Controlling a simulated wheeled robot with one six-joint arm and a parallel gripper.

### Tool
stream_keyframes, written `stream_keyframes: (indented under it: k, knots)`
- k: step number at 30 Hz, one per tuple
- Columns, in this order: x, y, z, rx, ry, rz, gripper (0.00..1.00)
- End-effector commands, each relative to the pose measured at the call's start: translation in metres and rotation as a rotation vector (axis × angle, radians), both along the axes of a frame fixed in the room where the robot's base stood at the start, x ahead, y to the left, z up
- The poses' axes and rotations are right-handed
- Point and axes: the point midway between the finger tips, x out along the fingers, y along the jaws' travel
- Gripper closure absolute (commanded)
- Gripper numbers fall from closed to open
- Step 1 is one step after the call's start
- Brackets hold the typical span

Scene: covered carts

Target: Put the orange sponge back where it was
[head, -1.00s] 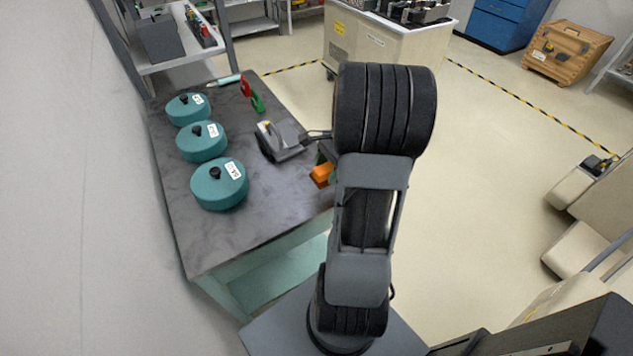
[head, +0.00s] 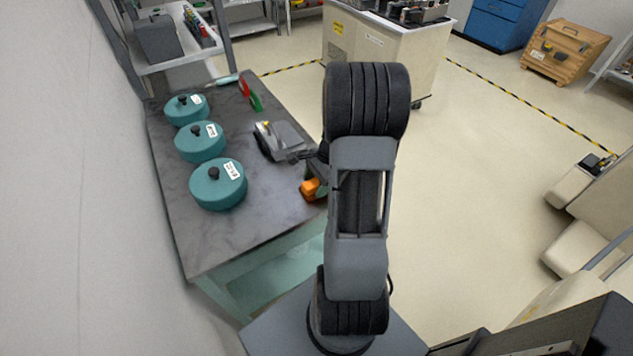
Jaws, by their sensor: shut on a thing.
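The orange sponge (head: 309,190) shows at the right edge of the dark table top, just left of my arm. My gripper (head: 314,181) is shut on it. My arm hides most of the gripper and part of the sponge. I cannot tell whether the sponge touches the table top (head: 245,235) or is held above it. Three round teal covers with black knobs and white labels stand in a row on the table's left side: a near one (head: 218,193), a middle one (head: 200,148) and a far one (head: 186,112). What is under them is hidden.
A grey device (head: 283,141) sits on the table, just beyond my gripper. A red and green item (head: 250,93) and a pale teal tube (head: 223,80) lie at the far end. The table's near part is clear. A white cart (head: 380,55) stands behind.

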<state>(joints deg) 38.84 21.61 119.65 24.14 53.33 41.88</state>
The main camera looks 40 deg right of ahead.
Motion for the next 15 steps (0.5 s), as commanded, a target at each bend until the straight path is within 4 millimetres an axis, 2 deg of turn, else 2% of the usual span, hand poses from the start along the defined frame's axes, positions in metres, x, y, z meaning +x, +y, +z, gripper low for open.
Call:
stream_keyframes:
  k: [5,6,13,15]
  knots:
    - [0.0000,-0.0001,-0.0036,0.000,0.000,0.000,0.59]
    - [0.0000,-0.0001,-0.0033,0.000,0.000,0.000,0.35]
    - [0.0000,-0.0002,-0.0028,0.000,0.000,0.000,0.13]
    - [0.0000,-0.0002,-0.0028,0.000,0.000,0.001,0.12]
